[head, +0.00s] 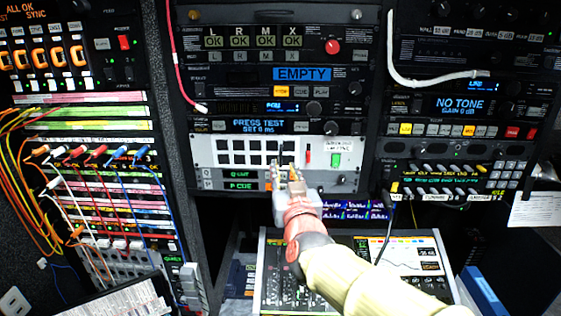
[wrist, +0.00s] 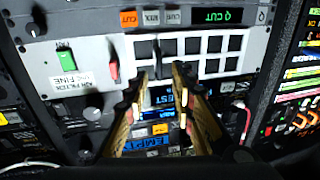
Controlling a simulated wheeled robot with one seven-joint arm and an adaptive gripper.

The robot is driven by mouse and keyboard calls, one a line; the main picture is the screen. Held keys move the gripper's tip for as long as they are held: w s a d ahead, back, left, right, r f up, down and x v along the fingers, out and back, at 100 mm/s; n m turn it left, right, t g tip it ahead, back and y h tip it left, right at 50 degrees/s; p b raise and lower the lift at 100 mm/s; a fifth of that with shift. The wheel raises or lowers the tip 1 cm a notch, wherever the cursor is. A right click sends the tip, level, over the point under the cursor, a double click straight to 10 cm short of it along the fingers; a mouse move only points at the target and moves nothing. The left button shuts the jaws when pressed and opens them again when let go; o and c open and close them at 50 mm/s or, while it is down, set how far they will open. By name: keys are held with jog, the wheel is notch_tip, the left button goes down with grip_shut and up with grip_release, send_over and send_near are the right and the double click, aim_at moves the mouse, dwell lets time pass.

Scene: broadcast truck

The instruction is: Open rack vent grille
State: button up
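The pale panel (head: 215,165) in the middle rack carries two rows of dark rectangular cells and looks like the vent grille. It also shows upside down in the wrist view (wrist: 215,80). A small black upright tab (wrist: 157,52) stands on the grille, just beyond my fingertips; it also shows in the head view (head: 287,147). Contact with the tab cannot be told.
A red lever (head: 308,154) and a green switch (head: 336,160) sit right of the grille. The Q CUT strip (head: 240,174) lies below it. A mixing desk (head: 285,237) stands under my arm. Patch cables (head: 80,150) hang at the left.

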aim_at(281, 160)
jog(key=w, duration=0.5)
jog(key=shift+w+a+p, duration=0.15)
jog(key=shift+a+p, duration=0.2)
jog(key=shift+a, duration=0.05)
jog(key=c, duration=0.3)
grip_shut()
dwell(0.3)
